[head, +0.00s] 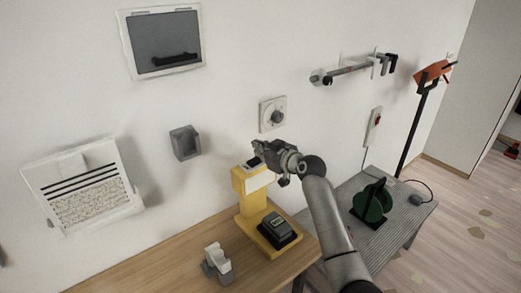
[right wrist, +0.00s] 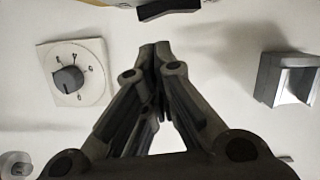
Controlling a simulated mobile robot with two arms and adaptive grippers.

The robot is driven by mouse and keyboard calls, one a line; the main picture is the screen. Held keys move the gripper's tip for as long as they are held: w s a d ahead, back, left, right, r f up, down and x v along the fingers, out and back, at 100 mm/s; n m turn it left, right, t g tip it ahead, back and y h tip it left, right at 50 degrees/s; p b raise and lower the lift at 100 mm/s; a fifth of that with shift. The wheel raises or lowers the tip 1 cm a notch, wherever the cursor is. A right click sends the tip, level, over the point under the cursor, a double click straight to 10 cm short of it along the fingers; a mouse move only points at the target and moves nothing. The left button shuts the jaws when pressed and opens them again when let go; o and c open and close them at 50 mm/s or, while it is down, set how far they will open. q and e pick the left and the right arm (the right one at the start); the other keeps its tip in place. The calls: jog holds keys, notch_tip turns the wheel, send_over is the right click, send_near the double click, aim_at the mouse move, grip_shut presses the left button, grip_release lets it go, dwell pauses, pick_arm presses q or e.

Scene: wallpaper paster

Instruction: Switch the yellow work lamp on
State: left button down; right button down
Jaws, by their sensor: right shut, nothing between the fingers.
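The yellow work lamp (head: 250,204) stands on the wooden table against the wall, with a pale panel (head: 259,181) near its top and a dark box (head: 278,228) on its foot. I cannot tell whether the panel is lit. A small black part (head: 253,163) shows on the lamp's top. My right gripper (head: 259,149) is shut and empty, just above and beside the lamp's top. In the right wrist view, the closed fingertips (right wrist: 155,48) point toward a black part with a yellow edge (right wrist: 168,8), cut off by the frame; a small gap shows. My left gripper is not in view.
A round dial (head: 276,116) and a grey holder (head: 185,142) are on the wall by the gripper. A grey-white dispenser (head: 216,263) stands on the wooden table (head: 165,270). A grey bench (head: 400,213) with a green reel (head: 372,201) is at right.

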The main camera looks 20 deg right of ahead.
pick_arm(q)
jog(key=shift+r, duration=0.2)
pick_arm(e)
jog(key=shift+d+f, duration=0.1)
jog(key=shift+f, duration=0.55)
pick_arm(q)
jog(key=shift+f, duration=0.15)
pick_arm(e)
jog(key=shift+f, duration=0.1)
